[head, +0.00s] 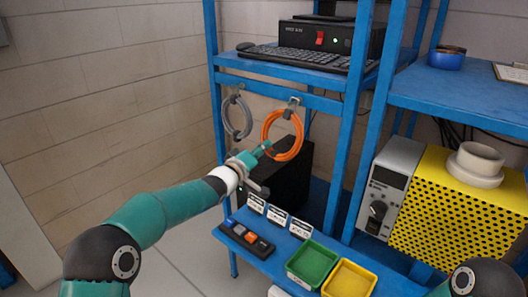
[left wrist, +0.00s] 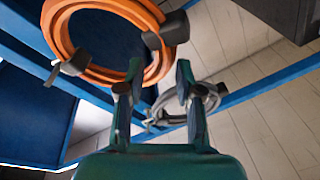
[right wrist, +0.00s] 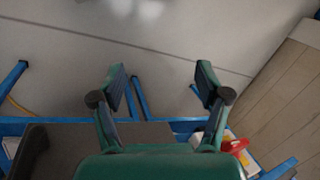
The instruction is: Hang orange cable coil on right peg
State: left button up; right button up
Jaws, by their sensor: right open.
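The orange cable coil (head: 299,134) hangs at the right-hand peg (head: 294,101) under the upper shelf, with a dark tie at its top. My left gripper (head: 266,150) is at the coil's lower left edge. In the left wrist view its fingers (left wrist: 158,74) are apart, and part of the orange coil (left wrist: 105,76) shows behind and between them. I cannot tell whether they touch it. The grey cable coil (head: 228,121) hangs to the left. My right gripper (right wrist: 158,78) is open and empty, away from the coils; its fingers are not seen in the head view.
A black case (head: 290,182) stands behind the coil. The lower shelf (head: 262,262) holds a switch strip (head: 246,236), label cards, a green bin (head: 313,262) and a yellow bin (head: 349,280). Blue posts (head: 348,130) flank the bay. The floor at left is clear.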

pick_arm(q)
jog(key=shift+o, duration=0.9)
jog(key=shift+f, duration=0.1)
